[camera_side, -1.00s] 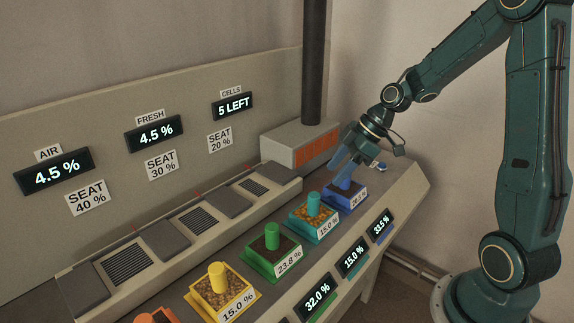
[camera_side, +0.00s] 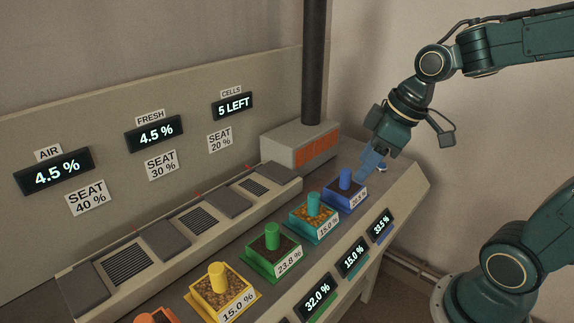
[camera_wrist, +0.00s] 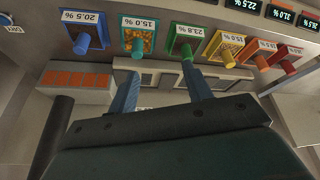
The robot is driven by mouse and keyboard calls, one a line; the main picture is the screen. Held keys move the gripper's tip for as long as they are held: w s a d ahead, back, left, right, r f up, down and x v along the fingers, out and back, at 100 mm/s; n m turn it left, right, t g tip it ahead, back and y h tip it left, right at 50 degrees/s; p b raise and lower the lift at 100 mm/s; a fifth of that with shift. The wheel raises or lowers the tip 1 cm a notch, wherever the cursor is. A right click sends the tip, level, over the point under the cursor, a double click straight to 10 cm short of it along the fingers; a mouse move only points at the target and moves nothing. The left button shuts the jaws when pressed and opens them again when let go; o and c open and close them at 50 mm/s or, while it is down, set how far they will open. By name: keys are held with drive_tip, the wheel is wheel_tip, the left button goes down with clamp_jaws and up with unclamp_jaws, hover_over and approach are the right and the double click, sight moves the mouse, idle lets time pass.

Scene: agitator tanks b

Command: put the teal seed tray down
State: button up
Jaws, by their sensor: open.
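The teal seed tray (camera_side: 299,225) sits on the bench in the row of trays, between the blue and green ones. It holds orange-brown matter around an upright teal peg (camera_side: 313,204) and has a 15.0 % label. It also shows in the wrist view (camera_wrist: 149,43), at the top left of centre. My gripper (camera_side: 364,176) is open and empty, just behind and right of the blue tray, apart from the teal tray. In the wrist view its two fingers (camera_wrist: 163,70) are spread, with nothing between them.
The blue tray (camera_side: 337,206), green tray (camera_side: 256,264) and yellow tray (camera_side: 212,304) stand in the same row. Behind them is a raised ledge with grilles (camera_side: 198,221) and dark pads. A grey box with orange slots (camera_side: 312,152) and a dark pole (camera_side: 314,70) stand at the back.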

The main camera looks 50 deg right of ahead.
drive_tip(key=s+a+r+m+t+h, duration=0.1)
drive_tip(key=s+r+m, duration=0.2)
drive_tip(key=s, duration=0.6)
drive_tip(key=shift+s+a+m, duration=0.15)
drive_tip(key=shift+s+m, duration=0.25)
drive_tip(key=shift+m, duration=0.4)
